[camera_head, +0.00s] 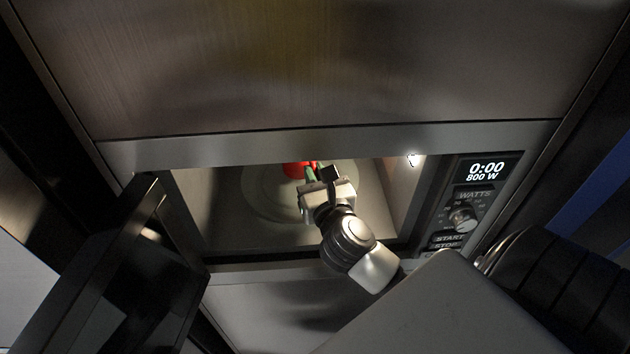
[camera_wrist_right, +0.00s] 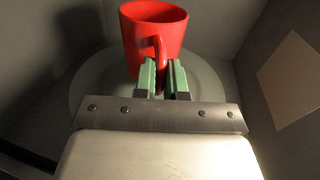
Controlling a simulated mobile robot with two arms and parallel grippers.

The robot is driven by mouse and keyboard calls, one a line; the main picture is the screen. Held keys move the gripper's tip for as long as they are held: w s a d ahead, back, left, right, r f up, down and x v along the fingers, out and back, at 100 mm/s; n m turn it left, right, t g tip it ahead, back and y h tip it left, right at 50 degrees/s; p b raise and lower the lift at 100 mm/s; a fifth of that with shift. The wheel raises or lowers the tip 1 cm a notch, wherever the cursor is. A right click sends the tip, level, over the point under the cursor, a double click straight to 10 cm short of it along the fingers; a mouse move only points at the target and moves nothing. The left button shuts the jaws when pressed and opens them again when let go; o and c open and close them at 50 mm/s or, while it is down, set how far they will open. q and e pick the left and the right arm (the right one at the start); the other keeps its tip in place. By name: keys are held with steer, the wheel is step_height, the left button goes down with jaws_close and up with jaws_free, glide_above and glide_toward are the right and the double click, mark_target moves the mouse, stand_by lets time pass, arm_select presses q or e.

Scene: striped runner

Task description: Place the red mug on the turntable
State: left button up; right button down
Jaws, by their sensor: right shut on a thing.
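The red mug (camera_wrist_right: 146,30) is upright inside the microwave, over the round turntable (camera_wrist_right: 93,88). In the head view only a small red part of the mug (camera_head: 294,169) shows past my right gripper (camera_head: 312,172). The turntable (camera_head: 262,193) shows there as a pale disc. In the right wrist view my right gripper (camera_wrist_right: 163,78) is shut on the mug's handle, which sits between its green fingertips. I cannot tell whether the mug's base touches the turntable, as the gripper hides it. My left gripper is not in view.
The microwave door (camera_head: 125,270) stands open on the left. The control panel (camera_head: 466,205) with a dial is right of the opening and reads 0:00, 800 W. The cavity's side wall (camera_wrist_right: 290,75) is close on the right. The cavity's left part is clear.

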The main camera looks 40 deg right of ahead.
steer(key=shift+f, duration=1.2)
steer(key=shift+f, duration=0.1)
steer(key=c, duration=1.2)
jaws_free()
steer(key=shift+s, duration=0.1)
steer(key=b+v, duration=0.3)
steer(key=v, duration=0.9)
